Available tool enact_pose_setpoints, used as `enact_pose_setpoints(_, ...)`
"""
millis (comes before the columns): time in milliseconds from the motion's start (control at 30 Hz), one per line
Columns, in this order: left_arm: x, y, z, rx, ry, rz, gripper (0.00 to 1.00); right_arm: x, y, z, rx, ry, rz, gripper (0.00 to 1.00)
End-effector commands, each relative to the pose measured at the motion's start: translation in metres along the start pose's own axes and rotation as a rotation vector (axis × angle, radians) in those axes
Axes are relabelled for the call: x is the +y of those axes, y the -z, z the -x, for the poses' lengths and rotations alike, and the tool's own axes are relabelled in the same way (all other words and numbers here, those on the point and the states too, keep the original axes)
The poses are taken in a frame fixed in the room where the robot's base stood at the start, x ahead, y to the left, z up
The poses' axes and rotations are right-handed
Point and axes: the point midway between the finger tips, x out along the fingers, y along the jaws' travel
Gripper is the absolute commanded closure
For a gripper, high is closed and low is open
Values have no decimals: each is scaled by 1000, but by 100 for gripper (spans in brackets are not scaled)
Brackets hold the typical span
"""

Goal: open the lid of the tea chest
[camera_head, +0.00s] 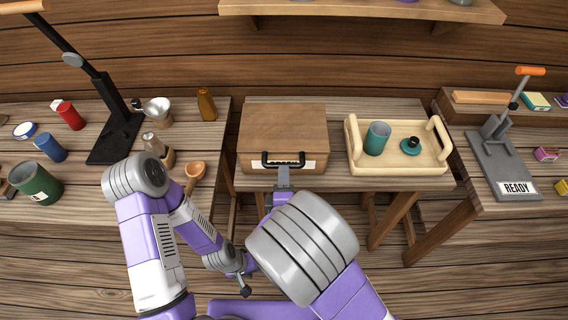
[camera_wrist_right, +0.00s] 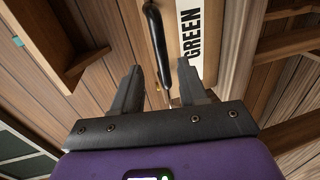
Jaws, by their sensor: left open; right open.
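The tea chest (camera_head: 283,128) is a brown wooden box at the middle of the centre table, its lid shut. A black bar handle (camera_head: 290,162) is on its front, beside a white label. In the right wrist view the handle (camera_wrist_right: 157,40) runs between my right fingertips, and the label (camera_wrist_right: 190,40) reads GREEN. My right gripper (camera_head: 283,180) is at the chest's front, open, with its fingers (camera_wrist_right: 160,85) on either side of the handle; whether they touch it I cannot tell. My left gripper (camera_head: 243,284) is open and empty, low in front of the table.
A wooden tray (camera_head: 398,170) with a teal cup (camera_head: 377,138) and a teal lid (camera_head: 410,145) stands right of the chest. The left table holds a bottle (camera_head: 207,104), a green can (camera_head: 35,184) and a black stand. A shelf (camera_head: 360,10) hangs above the chest.

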Motion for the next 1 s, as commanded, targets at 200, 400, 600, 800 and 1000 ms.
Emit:
enact_pose_setpoints(200,-3,0,-7,0,0,0,57,-3,-1,-37,-3,2,-1,57)
enact_pose_setpoints(400,-4,0,-10,0,0,0,57,-2,-1,-59,-2,3,-2,57)
enact_pose_setpoints(600,-4,0,-10,0,0,0,57,-2,-1,-65,0,4,-1,57)
enact_pose_setpoints(800,-4,0,-10,0,0,0,57,-2,0,-64,0,4,-1,65)
enact_pose_setpoints(1000,-4,0,-10,0,0,0,57,-2,0,-64,0,4,-2,96)
